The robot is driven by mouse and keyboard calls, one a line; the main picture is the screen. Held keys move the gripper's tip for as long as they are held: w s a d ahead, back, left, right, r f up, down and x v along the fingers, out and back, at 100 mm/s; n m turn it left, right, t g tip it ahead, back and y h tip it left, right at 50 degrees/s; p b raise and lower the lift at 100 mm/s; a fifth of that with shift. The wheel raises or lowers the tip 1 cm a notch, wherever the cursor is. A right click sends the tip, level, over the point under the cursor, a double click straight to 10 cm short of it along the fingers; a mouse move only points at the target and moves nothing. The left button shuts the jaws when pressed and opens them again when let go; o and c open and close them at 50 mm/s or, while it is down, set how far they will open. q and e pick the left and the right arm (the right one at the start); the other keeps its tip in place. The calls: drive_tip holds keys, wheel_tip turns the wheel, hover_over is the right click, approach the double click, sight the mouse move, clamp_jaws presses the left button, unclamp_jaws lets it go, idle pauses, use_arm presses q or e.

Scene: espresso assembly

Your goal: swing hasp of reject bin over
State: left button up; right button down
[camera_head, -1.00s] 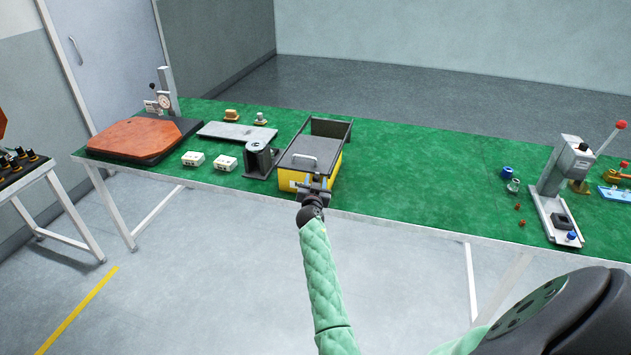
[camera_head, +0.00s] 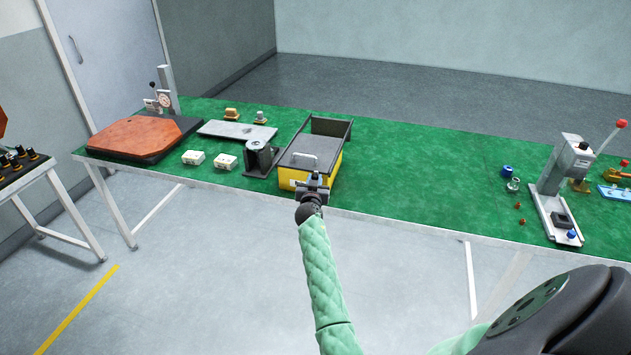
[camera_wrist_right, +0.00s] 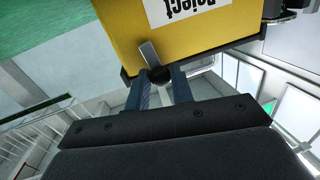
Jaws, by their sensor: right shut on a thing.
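The reject bin (camera_head: 333,172) is a yellow box with a dark, partly open top and a grey handled lid. It stands near the front edge of the green table. In the right wrist view its yellow wall (camera_wrist_right: 200,32) carries a white "Reject" label. The hasp (camera_wrist_right: 149,54) is a short grey metal strip lying against that wall, tilted slightly, with a dark round knob (camera_wrist_right: 160,75) at its end. My right gripper (camera_head: 314,182) is at the bin's front. In the wrist view its two fingers (camera_wrist_right: 161,80) are closed around the knob. My left gripper is not in view.
Left of the bin stand a dark grey fixture (camera_head: 260,160), white blocks (camera_head: 193,157) and a grey plate (camera_head: 237,132). A lever press (camera_head: 560,185) stands at the right.

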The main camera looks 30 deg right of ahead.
drive_tip(key=n, duration=0.3)
drive_tip(key=w+a+n+g, duration=0.1)
drive_tip(key=n, duration=0.2)
drive_tip(key=f+n+g, duration=0.1)
drive_tip(key=n, duration=0.1)
drive_tip(key=shift+w+a+f+n, duration=0.1)
drive_tip(key=shift+w+a+n, duration=0.2)
drive_tip(key=shift+w+n, duration=0.1)
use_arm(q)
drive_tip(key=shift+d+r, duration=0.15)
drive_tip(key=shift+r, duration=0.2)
use_arm(e)
drive_tip(key=shift+w+a+f+n+g+h, duration=0.1)
drive_tip(key=shift+f+n+g+h, duration=0.15)
drive_tip(key=shift+n, duration=0.7)
drive_tip(key=shift+w+a+f+n+g+h, duration=0.1)
drive_tip(key=shift+f+n+g+h, duration=0.15)
drive_tip(key=shift+n, duration=0.65)
drive_tip(key=shift+a+f+n+g+h, duration=0.1)
drive_tip(key=shift+f+n+g+h, duration=0.15)
drive_tip(key=shift+n, duration=0.7)
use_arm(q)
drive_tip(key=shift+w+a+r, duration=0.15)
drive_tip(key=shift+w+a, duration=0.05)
use_arm(e)
drive_tip(key=c, duration=1.2)
unclamp_jaws()
